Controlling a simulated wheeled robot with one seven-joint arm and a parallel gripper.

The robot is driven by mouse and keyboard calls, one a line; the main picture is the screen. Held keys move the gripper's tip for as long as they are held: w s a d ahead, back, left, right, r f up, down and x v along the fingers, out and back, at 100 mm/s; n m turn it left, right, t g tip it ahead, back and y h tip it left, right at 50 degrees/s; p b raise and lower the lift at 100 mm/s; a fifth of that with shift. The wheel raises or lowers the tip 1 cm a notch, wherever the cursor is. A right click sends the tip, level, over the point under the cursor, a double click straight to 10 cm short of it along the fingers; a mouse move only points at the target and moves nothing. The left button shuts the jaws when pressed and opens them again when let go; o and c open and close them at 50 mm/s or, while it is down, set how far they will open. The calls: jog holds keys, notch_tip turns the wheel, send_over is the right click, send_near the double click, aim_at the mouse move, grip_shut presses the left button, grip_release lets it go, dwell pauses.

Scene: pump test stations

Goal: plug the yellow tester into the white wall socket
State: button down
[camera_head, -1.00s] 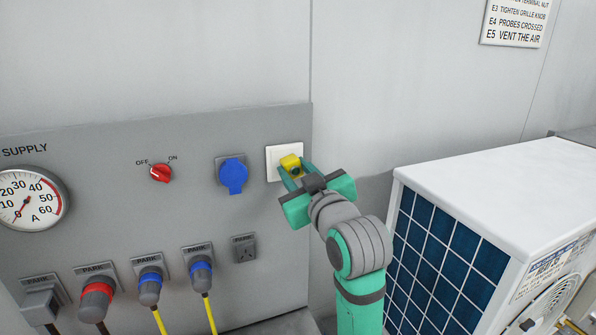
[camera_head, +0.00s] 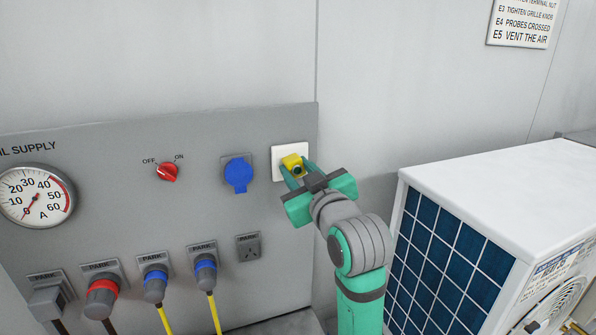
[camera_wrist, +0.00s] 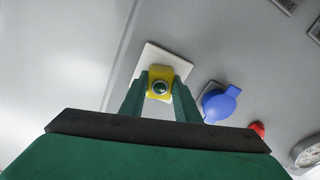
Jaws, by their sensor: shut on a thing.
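The yellow tester (camera_head: 293,161) is in front of the white wall socket (camera_head: 283,174), covering part of its plate in the head view. My gripper (camera_head: 300,171) is shut on the tester, one finger on each side of it. In the wrist view the tester (camera_wrist: 159,83) shows a round dark green spot facing the camera, with the white socket plate (camera_wrist: 172,57) right behind it. The tester's far side and the socket's holes are hidden. I cannot tell whether the tester touches the plate or how far in it is.
A blue capped socket (camera_head: 238,174) and a red OFF/ON switch (camera_head: 168,172) are left of the white socket. Several parked plugs (camera_head: 154,280) hang below. A white unit with a dark blue grille (camera_head: 447,240) stands right of my arm.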

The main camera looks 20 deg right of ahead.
jog(key=shift+r, duration=0.1)
jog(key=c, duration=1.7)
grip_release()
jog(key=shift+w, duration=0.1)
jog(key=o, duration=0.4)
jog(key=shift+w, duration=0.15)
jog(key=shift+o, duration=0.2)
jog(key=shift+d, duration=0.15)
jog(key=shift+s, duration=0.25)
jog(key=shift+s+a, duration=0.2)
jog(key=shift+s, duration=0.1)
jog(key=s, duration=1)
jog(key=shift+d, duration=0.45)
